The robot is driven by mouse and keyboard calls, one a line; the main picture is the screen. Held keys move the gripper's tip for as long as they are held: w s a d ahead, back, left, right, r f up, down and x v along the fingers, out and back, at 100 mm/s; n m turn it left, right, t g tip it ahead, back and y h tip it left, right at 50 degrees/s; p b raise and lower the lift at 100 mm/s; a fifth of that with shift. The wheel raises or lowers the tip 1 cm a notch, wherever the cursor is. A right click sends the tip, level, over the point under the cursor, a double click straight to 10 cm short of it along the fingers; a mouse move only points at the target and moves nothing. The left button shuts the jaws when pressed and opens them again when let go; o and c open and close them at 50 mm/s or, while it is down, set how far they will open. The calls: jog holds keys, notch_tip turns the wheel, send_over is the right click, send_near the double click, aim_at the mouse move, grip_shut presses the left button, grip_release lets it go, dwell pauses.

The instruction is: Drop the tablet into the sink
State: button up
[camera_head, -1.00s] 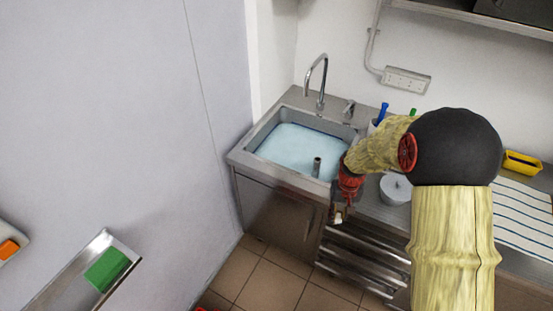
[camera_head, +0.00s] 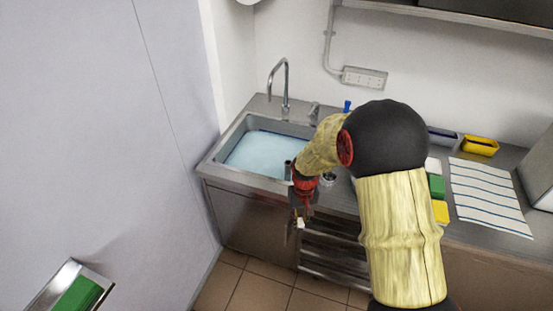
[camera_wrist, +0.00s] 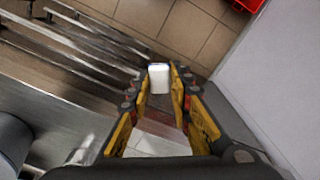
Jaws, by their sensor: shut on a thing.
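My gripper (camera_head: 300,215) hangs pointing down in front of the counter's front edge, just right of the sink cabinet and outside the basin. It is shut on the tablet, a small white block (camera_wrist: 159,78) that shows between the yellow-padded fingers in the wrist view. In the head view the tablet (camera_head: 300,224) is a tiny pale spot at the fingertips. The sink (camera_head: 216,162) is a steel basin filled with light blue water, behind and left of my gripper. A tall curved tap stands at its back. My arm hides part of the sink's right side.
A slatted metal rack (camera_head: 333,248) is under the counter beside my gripper. A striped cloth (camera_head: 487,195), a yellow container (camera_head: 480,146) and green and yellow sponges lie on the right of the counter. A wall stands left of the sink. Tiled floor (camera_head: 262,290) is open below.

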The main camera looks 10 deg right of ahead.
aim_at(300, 222)
jog(key=shift+f, duration=0.1)
notch_tip(300, 222, down, 3)
jog(key=b, duration=0.3)
jog(key=shift+r, duration=0.2)
